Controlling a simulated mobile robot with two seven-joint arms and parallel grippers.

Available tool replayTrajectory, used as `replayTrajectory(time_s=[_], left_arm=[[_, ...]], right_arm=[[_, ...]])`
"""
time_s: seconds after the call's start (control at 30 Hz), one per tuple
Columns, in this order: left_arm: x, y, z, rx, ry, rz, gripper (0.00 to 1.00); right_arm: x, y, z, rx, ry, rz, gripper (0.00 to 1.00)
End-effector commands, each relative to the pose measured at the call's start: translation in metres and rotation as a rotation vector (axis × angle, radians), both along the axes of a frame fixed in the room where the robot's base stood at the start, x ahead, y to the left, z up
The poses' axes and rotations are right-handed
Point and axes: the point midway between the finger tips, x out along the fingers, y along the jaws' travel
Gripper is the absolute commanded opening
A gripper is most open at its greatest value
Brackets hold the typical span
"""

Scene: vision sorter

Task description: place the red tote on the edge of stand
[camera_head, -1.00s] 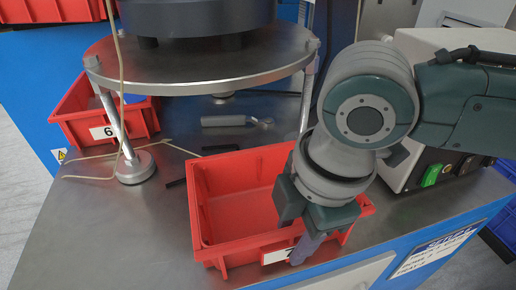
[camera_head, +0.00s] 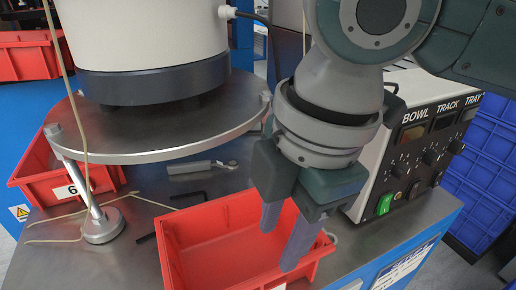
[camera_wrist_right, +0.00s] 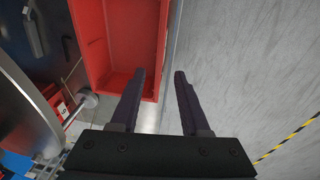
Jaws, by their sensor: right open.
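The red tote (camera_head: 205,250) sits on the metal bench top at the front, empty, beside the round stand (camera_head: 160,150). In the right wrist view the red tote (camera_wrist_right: 110,48) shows at the upper left. My right gripper (camera_head: 281,245) is open and empty. In the head view it appears in front of the tote's right part. In the right wrist view my right gripper (camera_wrist_right: 161,75) has its fingers spread, close to the tote's end. I cannot tell whether a finger touches it. My left gripper is not in view.
A red bin marked 6 (camera_head: 58,182) stands partly under the stand at the left. A wrench (camera_head: 200,168) and dark hex keys lie behind the tote. A control box (camera_head: 412,140) stands at the right. A thin cable hangs over the stand.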

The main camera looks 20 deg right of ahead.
Motion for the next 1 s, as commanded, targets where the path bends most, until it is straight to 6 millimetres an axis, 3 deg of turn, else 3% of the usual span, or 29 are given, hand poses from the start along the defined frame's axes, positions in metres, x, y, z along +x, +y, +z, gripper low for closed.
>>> replayTrajectory(time_s=[0.07,0.23,0.3,0.4,0.53,0.7,0.83,1.0], left_arm=[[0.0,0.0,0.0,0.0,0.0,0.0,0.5],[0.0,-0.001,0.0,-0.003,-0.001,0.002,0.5],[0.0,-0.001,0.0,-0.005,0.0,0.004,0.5],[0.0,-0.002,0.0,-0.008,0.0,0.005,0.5],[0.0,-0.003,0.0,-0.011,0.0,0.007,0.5],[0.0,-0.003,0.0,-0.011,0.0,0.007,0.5],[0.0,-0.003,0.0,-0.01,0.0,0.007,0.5],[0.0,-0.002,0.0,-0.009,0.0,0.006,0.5]], right_arm=[[-0.003,0.005,-0.002,0.017,0.0,-0.008,0.46],[-0.025,0.041,-0.009,0.157,-0.011,-0.121,0.46],[-0.036,0.055,-0.01,0.242,-0.015,-0.24,0.46],[-0.048,0.057,-0.012,0.342,-0.018,-0.473,0.46],[-0.066,0.03,-0.02,0.39,-0.017,-0.829,0.46],[-0.1,-0.028,-0.036,0.326,-0.036,-1.219,0.46],[-0.12,-0.058,-0.041,0.264,-0.057,-1.375,0.46],[-0.127,-0.069,-0.042,0.24,-0.068,-1.423,0.46]])
